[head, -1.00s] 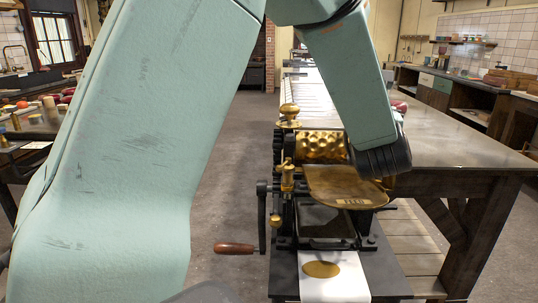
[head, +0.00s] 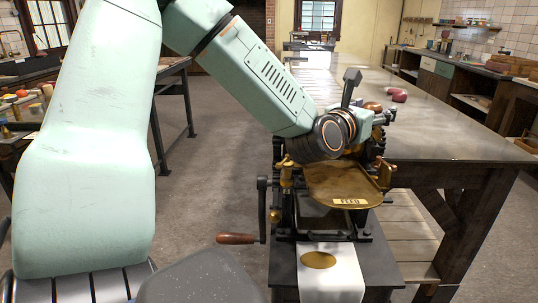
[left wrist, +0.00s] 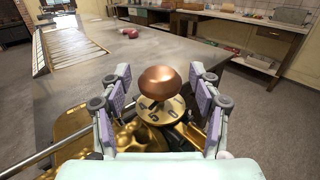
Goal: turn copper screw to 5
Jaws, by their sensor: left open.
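The copper screw (left wrist: 158,82) has a rounded copper head above a brass dial (left wrist: 160,110) with dark numerals; I cannot surely read which one is set. In the head view, the copper head (head: 373,106) shows partly behind my wrist, at the top of the roller machine. My left gripper (left wrist: 160,74) is open, with its padded fingers on either side of the copper head and gaps on both sides. It also shows in the head view (head: 366,100) above the machine's right end. My right gripper is not in view.
The roller machine has a brass feed tray (head: 340,184), a crank with a wooden handle (head: 237,239) and a white sheet with a gold oval (head: 319,260) in front. Reddish objects (head: 398,95) lie on the workbench (head: 460,135) behind. The bench top nearby is mostly clear.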

